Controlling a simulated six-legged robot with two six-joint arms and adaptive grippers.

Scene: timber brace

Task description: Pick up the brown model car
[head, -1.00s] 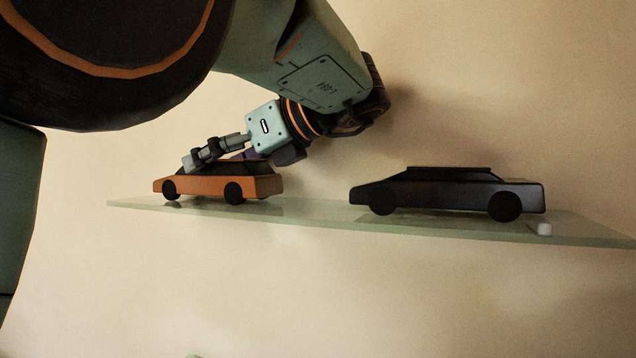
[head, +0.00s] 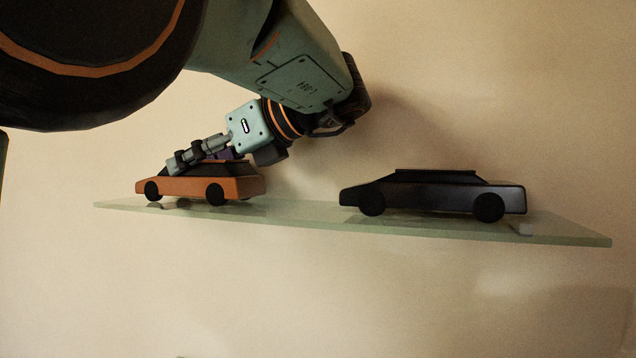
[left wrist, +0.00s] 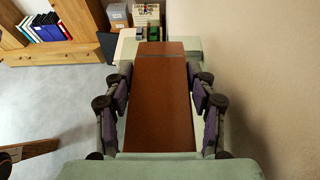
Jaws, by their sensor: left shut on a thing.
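The brown model car (head: 200,187), orange-brown with a dark cabin and black wheels, is at the left end of the glass shelf. My left gripper (head: 190,157) reaches down from above and is shut on it around the cabin. In the left wrist view the car's brown top (left wrist: 162,100) lies between the two purple-padded fingers. The wheels are at or just above the glass; I cannot tell if they touch. The far finger is mostly hidden in the head view. My right gripper is not in view.
A black model car (head: 435,194) stands farther right on the glass shelf (head: 300,215), with a clear gap between the cars. A beige wall is close behind. The left wrist view shows a wooden bookcase (left wrist: 60,50) with binders beyond, and open floor.

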